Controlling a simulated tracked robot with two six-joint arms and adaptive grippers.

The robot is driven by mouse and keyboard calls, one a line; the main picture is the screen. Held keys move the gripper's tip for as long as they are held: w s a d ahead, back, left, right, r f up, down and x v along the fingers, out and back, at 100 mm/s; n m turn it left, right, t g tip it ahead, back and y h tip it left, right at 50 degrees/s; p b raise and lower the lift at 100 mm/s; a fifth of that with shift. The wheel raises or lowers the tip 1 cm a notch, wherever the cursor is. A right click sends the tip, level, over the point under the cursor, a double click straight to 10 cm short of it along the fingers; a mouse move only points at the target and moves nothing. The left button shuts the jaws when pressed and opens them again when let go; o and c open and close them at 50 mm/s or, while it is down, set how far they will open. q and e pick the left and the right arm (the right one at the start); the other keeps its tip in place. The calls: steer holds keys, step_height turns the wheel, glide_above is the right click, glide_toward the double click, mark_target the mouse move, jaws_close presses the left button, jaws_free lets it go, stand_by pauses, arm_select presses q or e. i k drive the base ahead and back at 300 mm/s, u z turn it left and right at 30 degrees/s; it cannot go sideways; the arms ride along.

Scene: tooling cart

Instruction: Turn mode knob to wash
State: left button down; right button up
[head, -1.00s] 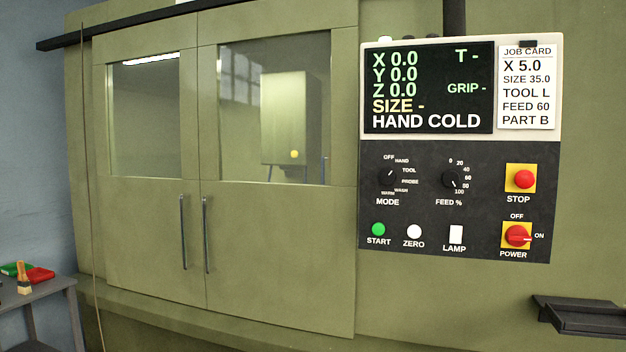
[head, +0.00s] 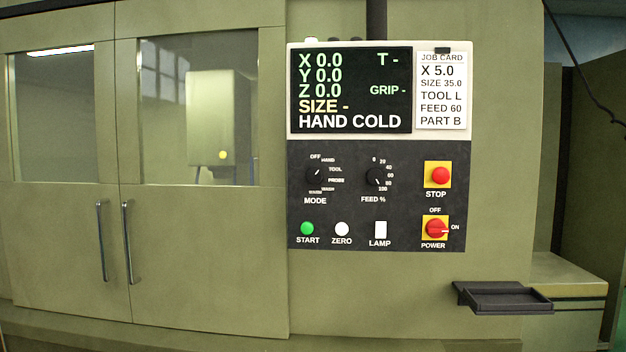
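The black mode knob (head: 315,177) is on the dark control panel (head: 400,212), at its upper left. Labels OFF, HAND, TOOL, PROBE, WASH and WARM run around its right side. The pointer is small; it seems to point up and right, near HAND. The display (head: 352,90) above reads HAND COLD, with X, Y and Z at 0.0. Neither of my grippers shows in the head view.
A feed knob (head: 376,177), red stop button (head: 439,175) and red power switch (head: 435,229) share the panel. Start (head: 307,228), zero (head: 342,229) and lamp (head: 381,233) buttons sit below. A black tray (head: 503,298) juts out at lower right. Closed doors (head: 60,240) with handles stand left.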

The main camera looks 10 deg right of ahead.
mark_target(314, 175)
steer(key=u, duration=0.05)
steer(key=i, duration=1)
steer(key=z, duration=0.05)
